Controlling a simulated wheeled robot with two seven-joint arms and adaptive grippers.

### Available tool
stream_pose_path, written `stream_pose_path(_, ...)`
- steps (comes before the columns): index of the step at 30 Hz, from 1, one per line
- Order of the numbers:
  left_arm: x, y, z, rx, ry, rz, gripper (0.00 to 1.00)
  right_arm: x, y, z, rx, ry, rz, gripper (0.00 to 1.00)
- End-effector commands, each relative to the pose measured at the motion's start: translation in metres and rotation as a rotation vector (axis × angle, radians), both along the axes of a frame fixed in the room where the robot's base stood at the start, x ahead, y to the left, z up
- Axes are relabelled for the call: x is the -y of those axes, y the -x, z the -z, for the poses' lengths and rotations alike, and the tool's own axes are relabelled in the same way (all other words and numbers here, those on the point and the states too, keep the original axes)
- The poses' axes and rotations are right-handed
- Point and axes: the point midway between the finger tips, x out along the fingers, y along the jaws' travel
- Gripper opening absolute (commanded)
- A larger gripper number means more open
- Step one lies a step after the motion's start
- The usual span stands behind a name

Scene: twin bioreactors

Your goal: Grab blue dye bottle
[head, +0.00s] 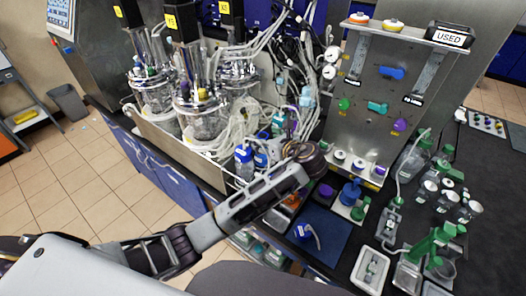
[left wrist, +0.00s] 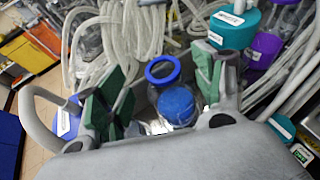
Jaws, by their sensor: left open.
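Blue-capped bottles (head: 243,155) stand at the front end of the metal tray in the head view, just behind my left forearm. Which one is the dye bottle I cannot tell. In the left wrist view, a blue cap (left wrist: 178,105) and a blue ring (left wrist: 163,70) on a clear bottle show between the green-padded fingers of my left gripper (left wrist: 158,92). The gripper is open. The fingers stand on either side of these and do not visibly grip them. Another blue-capped bottle (left wrist: 68,118) is left of the left finger. My right gripper is not in view.
Teal-capped (left wrist: 235,25) and purple-capped (left wrist: 265,48) bottles crowd the right finger. White tubing (head: 210,135) hangs around the glass reactors (head: 200,110). A blue bottle (head: 350,192) stands on the dark bench right of my arm, among green-capped glassware (head: 435,240).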

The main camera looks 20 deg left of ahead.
Motion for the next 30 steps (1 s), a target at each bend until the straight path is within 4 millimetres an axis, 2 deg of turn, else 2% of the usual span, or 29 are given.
stream_pose_path(5, -0.01, -0.008, 0.005, -0.001, -0.002, -0.001, 0.68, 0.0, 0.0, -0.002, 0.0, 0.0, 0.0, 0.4)
stream_pose_path(20, -0.013, -0.012, 0.007, -0.001, -0.001, -0.001, 0.68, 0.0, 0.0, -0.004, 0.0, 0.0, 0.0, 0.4)
stream_pose_path(30, -0.034, -0.036, 0.019, -0.001, -0.002, -0.001, 0.68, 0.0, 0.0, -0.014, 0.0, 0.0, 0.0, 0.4)
